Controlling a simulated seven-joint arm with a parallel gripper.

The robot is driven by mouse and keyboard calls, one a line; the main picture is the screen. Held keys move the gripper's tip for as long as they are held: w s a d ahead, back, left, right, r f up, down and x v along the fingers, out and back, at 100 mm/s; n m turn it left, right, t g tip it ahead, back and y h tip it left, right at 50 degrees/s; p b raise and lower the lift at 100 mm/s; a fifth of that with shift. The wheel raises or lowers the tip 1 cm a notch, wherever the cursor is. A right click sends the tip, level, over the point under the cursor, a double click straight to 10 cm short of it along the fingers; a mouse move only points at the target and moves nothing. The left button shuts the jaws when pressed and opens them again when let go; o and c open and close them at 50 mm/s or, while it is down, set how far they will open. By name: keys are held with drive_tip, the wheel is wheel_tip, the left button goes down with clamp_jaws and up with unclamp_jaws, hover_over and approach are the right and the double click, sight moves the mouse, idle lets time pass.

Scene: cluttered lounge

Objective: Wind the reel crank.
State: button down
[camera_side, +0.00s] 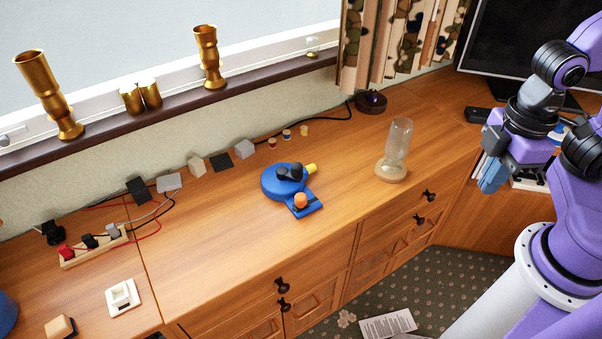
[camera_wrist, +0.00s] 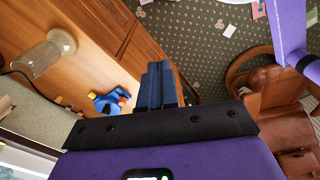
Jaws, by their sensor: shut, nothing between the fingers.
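The reel (camera_side: 281,182) is a round blue device on the wooden cabinet top, near the middle of the side view. A dark hub sits on it, with a yellow piece on its right. My gripper (camera_side: 490,178) is at the right of the side view, well apart from the reel. Its two blue fingers (camera_wrist: 155,82) are closed together and empty.
A glass bottle on a round wooden base (camera_side: 391,171) stands between the reel and my gripper. Small blocks, a power strip (camera_side: 95,246) and cables lie at the left and back. Brass vases (camera_side: 209,58) stand on the sill. The cabinet top in front of the reel is clear.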

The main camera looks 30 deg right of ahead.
drive_tip(key=c, duration=1)
unclamp_jaws()
drive_tip(key=shift+w+a, duration=0.15)
drive_tip(key=shift+w, duration=0.05)
drive_tip(key=shift+o, duration=1.1)
drive_tip(key=w+a+m+g+y, duration=0.1)
drive_tip(key=w+a+m, duration=0.5)
drive_tip(key=w+m, duration=0.4)
drive_tip(key=shift+a+f, duration=0.15)
drive_tip(key=shift+a, duration=0.1)
drive_tip(key=m+t+y, duration=0.2)
drive_tip(key=m+y, duration=0.1)
drive_tip(key=m, duration=2.1)
hover_over(298, 164)
drive_tip(key=s+d, duration=0.2)
drive_tip(key=d, duration=0.4)
wheel_tip(298, 164, down, 7)
drive_tip(key=x, duration=1.6)
drive_tip(key=shift+w+a+f, duration=0.2)
drive_tip(key=shift+w, duration=0.05)
